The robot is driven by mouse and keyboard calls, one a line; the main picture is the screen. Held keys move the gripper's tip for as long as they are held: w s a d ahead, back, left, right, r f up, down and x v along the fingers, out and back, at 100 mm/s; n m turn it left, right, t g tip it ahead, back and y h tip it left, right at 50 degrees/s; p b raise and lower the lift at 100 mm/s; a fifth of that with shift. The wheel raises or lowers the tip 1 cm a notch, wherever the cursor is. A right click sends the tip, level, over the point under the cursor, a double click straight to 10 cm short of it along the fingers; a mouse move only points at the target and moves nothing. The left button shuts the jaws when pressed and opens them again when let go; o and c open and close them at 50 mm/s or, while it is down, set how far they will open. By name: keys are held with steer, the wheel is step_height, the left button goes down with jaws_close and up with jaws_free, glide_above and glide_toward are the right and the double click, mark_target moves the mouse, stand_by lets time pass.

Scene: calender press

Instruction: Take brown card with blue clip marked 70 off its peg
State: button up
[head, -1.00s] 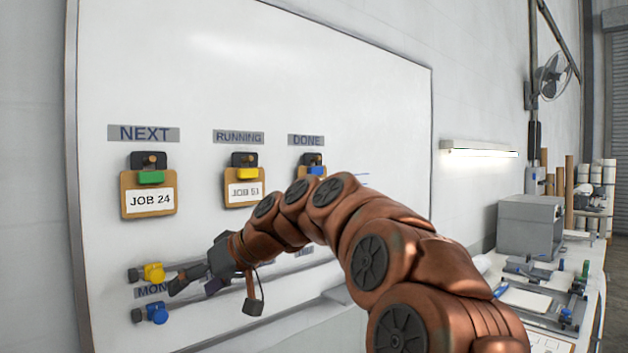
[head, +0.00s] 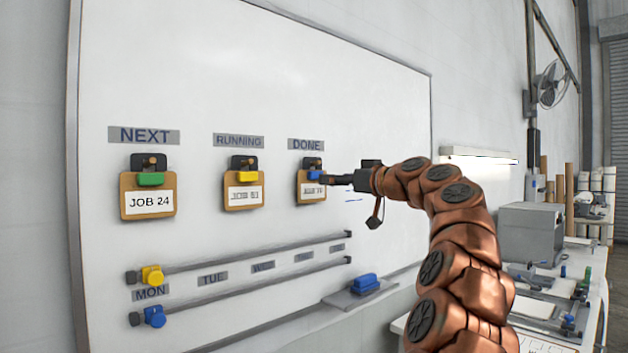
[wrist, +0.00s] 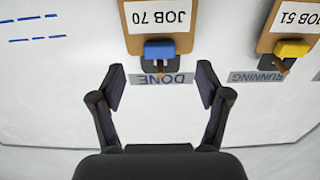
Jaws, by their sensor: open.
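The brown card with the blue clip (head: 311,186) hangs on its peg under the DONE label on the whiteboard. In the wrist view this card (wrist: 133,36) appears upside down and reads JOB 70, with its blue clip (wrist: 160,50) at the card's upper end, over a dark peg mount. My gripper (head: 324,180) is at the card's right side in the head view, its fingers overlapping the clip area. In the wrist view my gripper (wrist: 161,85) is open and empty, one finger either side of the DONE label, just short of the clip. Contact cannot be told.
JOB 51 card with a yellow clip (head: 243,190) hangs under RUNNING, and JOB 24 card with a green clip (head: 148,195) under NEXT. Two rails (head: 240,255) with yellow and blue sliders run below. A blue eraser (head: 365,283) sits on the board's ledge. The board above is clear.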

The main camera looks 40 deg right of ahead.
steer(key=w+p, duration=0.2)
steer(key=w, duration=0.4)
steer(key=shift+w+d+p, duration=0.15)
steer(key=shift+w+p, duration=0.1)
steer(key=shift+p, duration=0.1)
steer(key=shift+r, duration=0.1)
steer(key=c, duration=1.1)
steer(key=shift+r, duration=0.25)
steer(key=s+b, duration=0.2)
steer(key=s, duration=0.7)
steer(key=s+b, duration=0.3)
steer(key=s, duration=0.6)
steer(key=shift+a+r, duration=0.1)
steer(key=shift+a, duration=0.1)
